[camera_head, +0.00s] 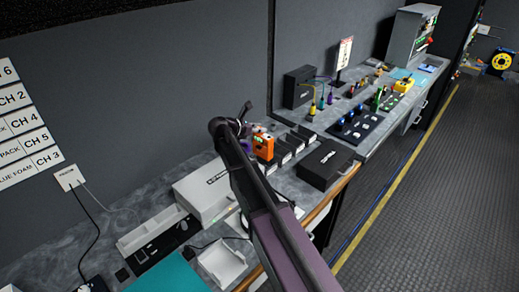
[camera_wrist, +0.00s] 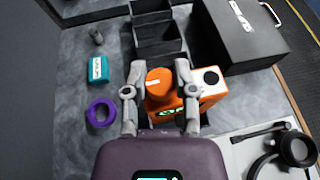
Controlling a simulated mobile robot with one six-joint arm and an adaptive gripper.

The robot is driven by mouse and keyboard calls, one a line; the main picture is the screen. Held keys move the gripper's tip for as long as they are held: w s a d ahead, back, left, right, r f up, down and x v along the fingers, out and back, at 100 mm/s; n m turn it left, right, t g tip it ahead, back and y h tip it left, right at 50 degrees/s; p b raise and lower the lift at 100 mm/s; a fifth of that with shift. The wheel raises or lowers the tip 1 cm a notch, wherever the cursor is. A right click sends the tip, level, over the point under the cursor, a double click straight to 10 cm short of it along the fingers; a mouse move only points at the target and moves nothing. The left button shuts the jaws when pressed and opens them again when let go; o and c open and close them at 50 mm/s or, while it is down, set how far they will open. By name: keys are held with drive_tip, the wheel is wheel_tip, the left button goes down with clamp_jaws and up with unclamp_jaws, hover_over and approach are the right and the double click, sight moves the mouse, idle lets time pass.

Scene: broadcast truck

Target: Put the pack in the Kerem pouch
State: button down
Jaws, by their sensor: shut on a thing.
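My gripper (camera_wrist: 160,78) is shut on an orange pack (camera_wrist: 208,95), with one finger on each side of its round orange knob. The pack has a dark round spot on top and a small lit green display on its front. In the head view the orange pack (camera_head: 264,148) shows at the end of my arm, above the bench beside a row of dark open holders. Dark open holders (camera_wrist: 158,47) lie just beyond the pack in the wrist view. No readable name shows on them, so I cannot tell which is the Kerem pouch.
A black case (camera_head: 325,164) stands right of the holders. A white box (camera_head: 207,188) is to their left. A teal item (camera_wrist: 98,69) and a purple ring (camera_wrist: 100,113) lie left of the pack. A black headset or cable item (camera_wrist: 296,150) lies at right.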

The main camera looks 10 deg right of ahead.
sight(255, 142)
drive_tip(key=shift+f+b, duration=1.4)
drive_tip(key=shift+f, duration=0.5)
drive_tip(key=shift+f+b, duration=1.75)
drive_tip(key=shift+b, duration=0.1)
drive_tip(key=shift+f, duration=0.1)
drive_tip(key=shift+c, duration=2.1)
unclamp_jaws()
drive_tip(key=shift+r, duration=0.2)
drive_tip(key=p+v, duration=0.4)
drive_tip(key=v, duration=0.8)
drive_tip(key=shift+p, duration=0.3)
